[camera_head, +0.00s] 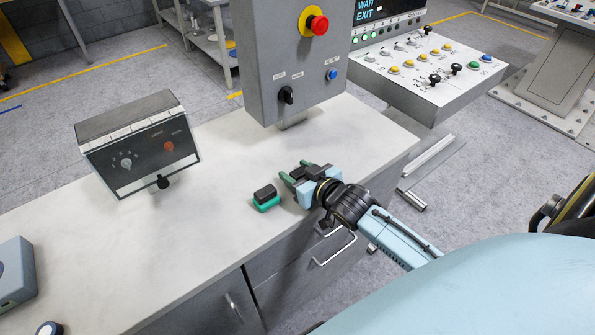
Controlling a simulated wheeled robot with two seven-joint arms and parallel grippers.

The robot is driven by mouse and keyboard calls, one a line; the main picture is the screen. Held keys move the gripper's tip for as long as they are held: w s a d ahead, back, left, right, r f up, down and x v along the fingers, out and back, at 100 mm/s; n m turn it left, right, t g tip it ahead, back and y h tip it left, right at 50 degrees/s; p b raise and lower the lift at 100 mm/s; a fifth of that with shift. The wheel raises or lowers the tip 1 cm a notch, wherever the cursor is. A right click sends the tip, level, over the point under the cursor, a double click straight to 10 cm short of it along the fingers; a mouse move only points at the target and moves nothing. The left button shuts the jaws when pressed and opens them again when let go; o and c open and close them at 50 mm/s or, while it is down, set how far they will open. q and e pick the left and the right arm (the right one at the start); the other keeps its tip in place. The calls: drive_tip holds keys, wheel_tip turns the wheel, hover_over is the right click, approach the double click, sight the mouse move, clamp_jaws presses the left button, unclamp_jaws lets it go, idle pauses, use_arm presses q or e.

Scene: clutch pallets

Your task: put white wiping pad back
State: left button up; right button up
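A small block-shaped pad (266,198) with a black top and a teal-green base sits on the light grey counter (190,240). It looks like a wiping pad, but I see no white on it. My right gripper (293,174) is low over the counter, just right of the pad and apart from it. Its green-tipped fingers point to the upper left, with a gap between them and nothing visible inside. No clearly white pad shows. My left gripper is out of view.
A control box (138,143) with knobs stands at the counter's left. A grey panel (290,60) with a red stop button rises behind the gripper. A blue-grey box (15,275) sits at the lower left. The counter's middle is clear.

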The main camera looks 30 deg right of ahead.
drive_tip(key=o, duration=0.4)
drive_tip(key=shift+o, duration=0.2)
drive_tip(key=shift+r, duration=0.2)
drive_tip(key=p+v, duration=0.1)
drive_tip(key=v, duration=1.1)
